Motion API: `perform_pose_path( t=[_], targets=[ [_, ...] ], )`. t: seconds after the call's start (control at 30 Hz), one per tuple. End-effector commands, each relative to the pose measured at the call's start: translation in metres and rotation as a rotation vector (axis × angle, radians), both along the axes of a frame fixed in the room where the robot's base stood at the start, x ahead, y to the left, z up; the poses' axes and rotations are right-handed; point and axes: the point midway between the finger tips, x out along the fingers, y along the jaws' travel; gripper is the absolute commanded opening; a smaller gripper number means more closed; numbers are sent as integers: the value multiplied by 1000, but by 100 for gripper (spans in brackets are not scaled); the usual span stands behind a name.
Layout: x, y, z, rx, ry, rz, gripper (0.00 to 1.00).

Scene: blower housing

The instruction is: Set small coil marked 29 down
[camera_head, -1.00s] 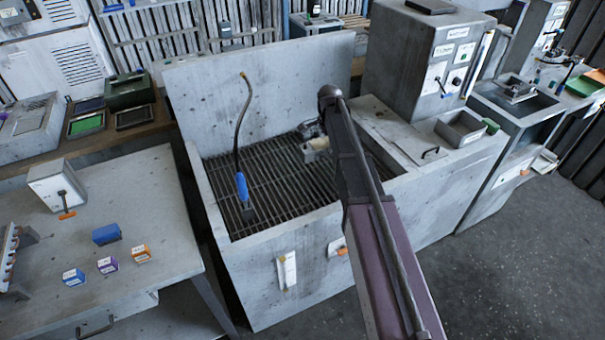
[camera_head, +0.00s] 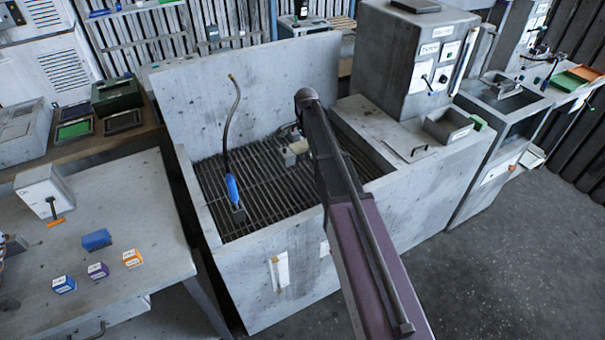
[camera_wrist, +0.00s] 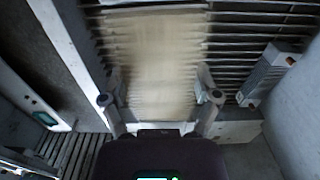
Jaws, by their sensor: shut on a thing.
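A tan, ribbed-edged block (camera_wrist: 155,65), which I take to be the small coil, fills the space between the fingers of my gripper (camera_wrist: 160,97) in the wrist view. My gripper is shut on it. Its mark 29 is not readable. In the head view the tan block (camera_head: 298,147) shows small beside my arm, over the slatted grate (camera_head: 262,190) of the grey booth. My arm hides part of my gripper (camera_head: 290,136) there. I cannot tell whether the block touches the grate.
A blue-handled brush (camera_head: 233,190) on a hose stands at the grate's left. A grey finned block (camera_wrist: 268,75) is right of my gripper in the wrist view. The booth's front wall (camera_head: 270,265) and back wall (camera_head: 250,90) border the grate. Small boxes (camera_head: 97,270) sit on the left table.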

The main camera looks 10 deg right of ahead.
Motion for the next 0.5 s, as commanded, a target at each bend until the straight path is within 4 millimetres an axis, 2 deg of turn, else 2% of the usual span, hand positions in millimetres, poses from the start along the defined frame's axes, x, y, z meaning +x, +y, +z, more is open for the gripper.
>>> perform_pose_path(
  t=[0.27, 0.5],
  targets=[
    [-40, 31, -37, 0, 0, -3, 18],
    [-84, 63, -74, 0, 0, -10, 18]
  ],
)
